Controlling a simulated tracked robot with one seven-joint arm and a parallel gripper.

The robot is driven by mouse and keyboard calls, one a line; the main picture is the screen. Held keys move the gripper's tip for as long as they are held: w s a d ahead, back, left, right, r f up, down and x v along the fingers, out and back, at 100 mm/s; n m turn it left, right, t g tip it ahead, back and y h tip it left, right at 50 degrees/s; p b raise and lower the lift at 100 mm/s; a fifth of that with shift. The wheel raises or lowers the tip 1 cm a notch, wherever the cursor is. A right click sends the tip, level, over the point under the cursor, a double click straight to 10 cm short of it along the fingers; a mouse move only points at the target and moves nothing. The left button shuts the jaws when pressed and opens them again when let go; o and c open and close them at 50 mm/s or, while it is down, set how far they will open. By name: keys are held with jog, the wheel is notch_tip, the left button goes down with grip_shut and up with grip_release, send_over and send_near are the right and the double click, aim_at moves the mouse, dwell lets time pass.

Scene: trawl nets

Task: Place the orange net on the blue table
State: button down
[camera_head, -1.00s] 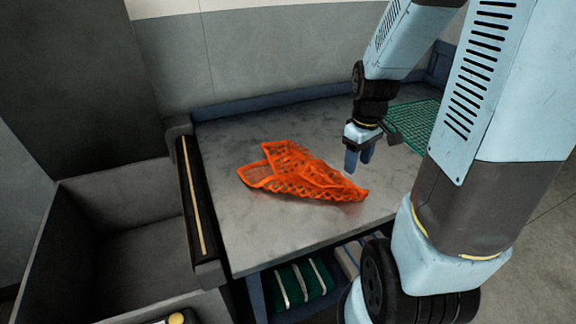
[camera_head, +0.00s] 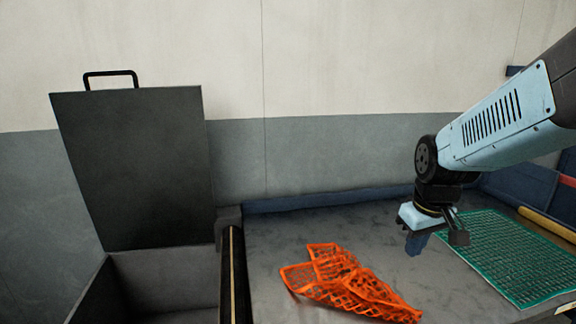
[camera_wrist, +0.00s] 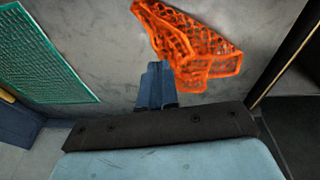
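The orange net (camera_head: 345,282) lies crumpled on the grey top of the blue-edged table (camera_head: 275,235). In the wrist view the net (camera_wrist: 195,50) is just beyond and to the right of my fingertips. My gripper (camera_head: 415,243) hangs above the table, fingers down, to the right of the net in the head view and apart from it. In the wrist view its two blue fingers (camera_wrist: 158,70) are close together with nothing between them.
A green net (camera_head: 515,255) lies flat on the right of the table. A dark bin with a raised lid (camera_head: 135,170) stands to the left, beyond a black roller (camera_head: 233,270) on the table's edge. A wall closes the back.

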jog(key=s+a+r+m+t, duration=0.2)
jog(key=s+r+m+t, duration=0.1)
jog(key=s+r, duration=0.4)
jog(key=shift+s+a+r, duration=0.25)
jog(key=shift+a+r, duration=0.15)
jog(key=shift+r, duration=1.3)
